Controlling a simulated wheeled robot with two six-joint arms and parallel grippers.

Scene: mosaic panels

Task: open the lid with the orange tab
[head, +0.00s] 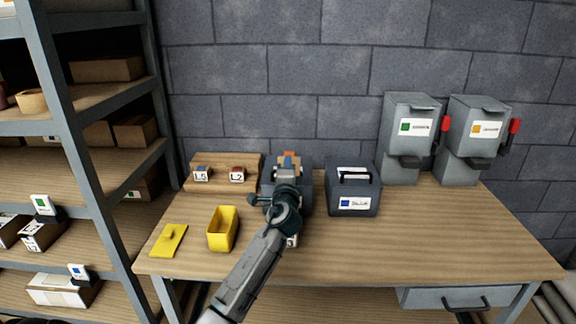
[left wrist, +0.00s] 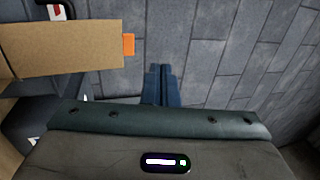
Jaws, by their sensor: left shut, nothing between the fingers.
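A dark blue-grey box (head: 304,172) stands on the table, mostly hidden behind my left gripper. An orange tab (head: 290,154) shows at its top, just beyond the fingers. In the left wrist view the orange tab (left wrist: 128,45) sits on the end of a tan panel (left wrist: 70,50), left of and apart from the fingertips. How this panel joins the box, and how far the lid is open, I cannot tell. My left gripper (head: 284,172) is shut and empty; its blue fingers also show in the left wrist view (left wrist: 161,84). My right gripper is out of view.
A similar labelled box (head: 353,190) with a handle stands close on the right. A wooden block (head: 222,160) with L5 and L2 tags, a yellow bin (head: 222,230) and a yellow plate (head: 168,241) are left. Two grey dispensers (head: 408,135) (head: 470,140) stand back right. The right tabletop is clear.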

